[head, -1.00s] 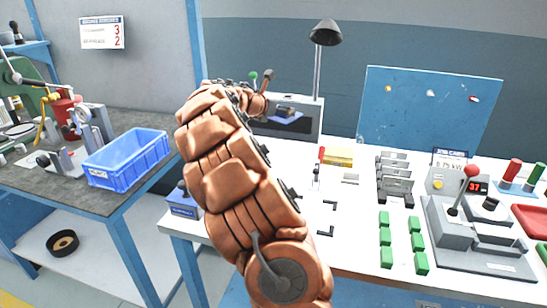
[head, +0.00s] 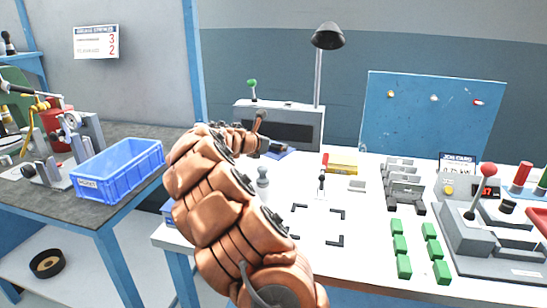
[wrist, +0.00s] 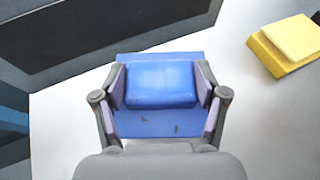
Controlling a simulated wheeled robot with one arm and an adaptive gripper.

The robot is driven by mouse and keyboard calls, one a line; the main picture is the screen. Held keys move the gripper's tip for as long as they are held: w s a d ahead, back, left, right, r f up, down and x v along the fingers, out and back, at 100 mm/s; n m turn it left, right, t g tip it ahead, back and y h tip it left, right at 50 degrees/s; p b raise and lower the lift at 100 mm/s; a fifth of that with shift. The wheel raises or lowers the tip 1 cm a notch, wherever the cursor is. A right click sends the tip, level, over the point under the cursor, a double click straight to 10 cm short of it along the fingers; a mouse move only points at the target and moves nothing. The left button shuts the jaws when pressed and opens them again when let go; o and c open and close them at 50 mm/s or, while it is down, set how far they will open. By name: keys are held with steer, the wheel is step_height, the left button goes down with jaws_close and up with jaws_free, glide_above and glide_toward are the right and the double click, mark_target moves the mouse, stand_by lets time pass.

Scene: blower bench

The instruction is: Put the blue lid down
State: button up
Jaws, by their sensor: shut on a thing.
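The blue lid (wrist: 160,122) is a flat blue plate with a raised lighter-blue block on top, in the wrist view. My gripper (wrist: 161,90) is shut on that block, one finger on each side. In the head view my gripper (head: 276,147) is low over the white bench, in front of the grey box. A bit of the blue lid (head: 283,154) shows beside it, the rest hidden by my arm. The lid looks level and close to the bench top. I cannot tell whether it touches.
The grey box (head: 300,132) stands behind the gripper. A yellow block (head: 342,165) is to the right; it also shows in the wrist view (wrist: 290,45). A grey knobbed piece (head: 263,185) stands nearer. Black corner marks (head: 340,214) frame bare bench in front.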

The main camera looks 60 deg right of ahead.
mark_target(272, 153)
steer(key=shift+f+b, duration=0.4)
steer(key=shift+f, duration=1.4)
steer(key=shift+f, duration=0.15)
steer(key=o, duration=1.2)
steer(key=shift+c, duration=0.2)
steer(key=shift+a+r, duration=0.4)
steer(key=p+v, duration=0.1)
steer(key=v, duration=1)
steer(key=shift+w+a+f+p, duration=0.1)
steer(key=shift+p, duration=0.25)
